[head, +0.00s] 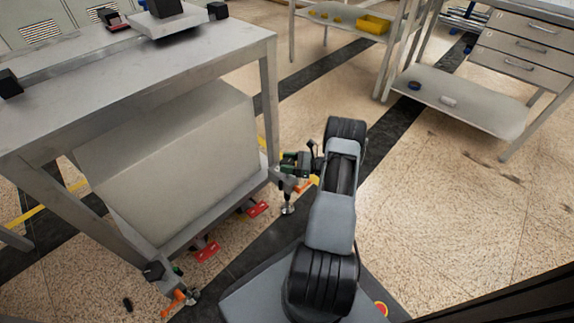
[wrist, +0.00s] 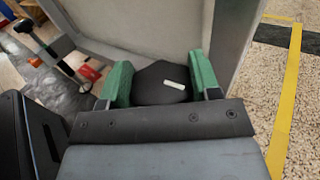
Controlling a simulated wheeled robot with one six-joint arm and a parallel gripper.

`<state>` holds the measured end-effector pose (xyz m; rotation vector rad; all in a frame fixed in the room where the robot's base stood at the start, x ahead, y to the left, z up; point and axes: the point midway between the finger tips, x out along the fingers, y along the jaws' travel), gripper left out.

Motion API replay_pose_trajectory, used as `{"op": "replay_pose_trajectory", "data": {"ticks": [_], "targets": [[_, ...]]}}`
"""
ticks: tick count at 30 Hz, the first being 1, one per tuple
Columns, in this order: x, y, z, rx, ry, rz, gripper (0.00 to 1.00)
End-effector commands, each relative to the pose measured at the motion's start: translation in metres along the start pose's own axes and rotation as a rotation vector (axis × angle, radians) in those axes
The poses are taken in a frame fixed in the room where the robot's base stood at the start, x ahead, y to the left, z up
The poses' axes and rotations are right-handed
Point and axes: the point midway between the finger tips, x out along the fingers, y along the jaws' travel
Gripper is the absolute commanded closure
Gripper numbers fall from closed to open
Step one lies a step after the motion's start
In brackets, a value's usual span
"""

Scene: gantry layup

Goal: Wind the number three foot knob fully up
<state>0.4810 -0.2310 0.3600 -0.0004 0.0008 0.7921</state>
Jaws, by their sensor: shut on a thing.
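My gripper (head: 299,164) is at the right corner leg of the grey table frame. In the wrist view its two green fingers (wrist: 161,76) are shut on the sides of a dark knob (wrist: 150,92). A short white mark shows on the knob's face, tilted slightly from level. No number can be read on it. Below my gripper in the head view, a levelling foot (head: 288,209) stands on the floor beside an orange lever (head: 305,186). Another black knob (head: 152,271) is at the near corner leg, with a foot and orange lever.
The grey table frame (head: 235,40) holds a large pale block (head: 175,160) underneath. Red pedals (head: 207,250) stick out low along its side. Shelving (head: 470,105) and a drawer unit stand at the back right. The floor to the right is clear.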

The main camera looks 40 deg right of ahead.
Motion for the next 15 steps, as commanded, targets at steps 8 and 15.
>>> {"op": "replay_pose_trajectory", "data": {"ticks": [8,15], "targets": [[0.0005,-0.0003,0.0,-0.002,-0.001,0.03,0.67],[0.0006,-0.0002,0.0003,-0.002,-0.001,0.03,0.67]]}}
